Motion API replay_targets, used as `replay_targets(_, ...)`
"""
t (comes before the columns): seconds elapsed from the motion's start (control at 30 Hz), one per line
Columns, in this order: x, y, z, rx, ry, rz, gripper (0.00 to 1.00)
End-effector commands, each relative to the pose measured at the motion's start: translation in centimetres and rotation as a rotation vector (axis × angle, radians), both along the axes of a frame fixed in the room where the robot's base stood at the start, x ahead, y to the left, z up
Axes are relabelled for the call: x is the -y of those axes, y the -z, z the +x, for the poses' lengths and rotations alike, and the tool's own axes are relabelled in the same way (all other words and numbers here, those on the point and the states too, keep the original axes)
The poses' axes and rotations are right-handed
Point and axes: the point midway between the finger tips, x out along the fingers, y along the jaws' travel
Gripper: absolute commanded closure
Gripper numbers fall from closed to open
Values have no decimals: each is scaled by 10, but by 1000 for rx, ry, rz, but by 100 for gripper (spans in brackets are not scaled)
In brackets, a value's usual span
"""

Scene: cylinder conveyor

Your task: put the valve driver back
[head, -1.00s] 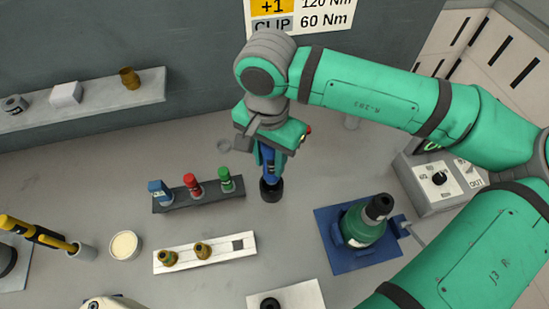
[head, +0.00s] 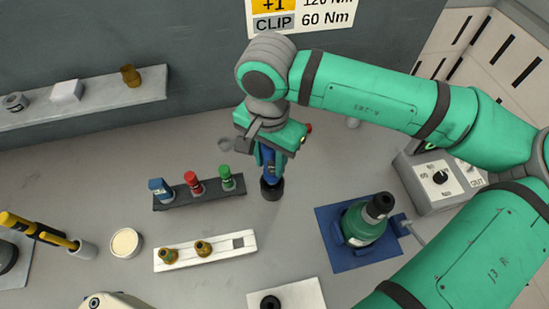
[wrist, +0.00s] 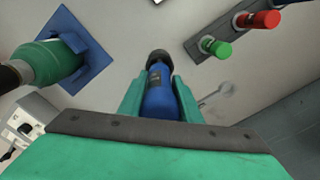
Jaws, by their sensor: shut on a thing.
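The valve driver (head: 269,166), a blue tool with a black round end, is upright in my gripper (head: 268,172). The gripper is shut on its blue body, and the black end points down over the bench; I cannot tell if it touches the surface. In the wrist view the driver (wrist: 160,98) lies between the two green fingers (wrist: 160,90). To its left in the head view is a dark rack (head: 200,196) with a blue, a red and a green piece standing in it.
A white strip (head: 222,248) with two brass fittings and a square mark lies in front. A green cylinder (head: 362,226) stands in a blue holder (head: 352,262) at right. A control box (head: 432,180) is behind it.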

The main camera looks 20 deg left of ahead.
Motion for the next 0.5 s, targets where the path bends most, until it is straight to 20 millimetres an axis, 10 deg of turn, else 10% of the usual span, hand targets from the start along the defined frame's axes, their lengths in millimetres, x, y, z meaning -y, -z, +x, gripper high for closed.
replay_targets(0.5,0,9,0,0,0,1,100)
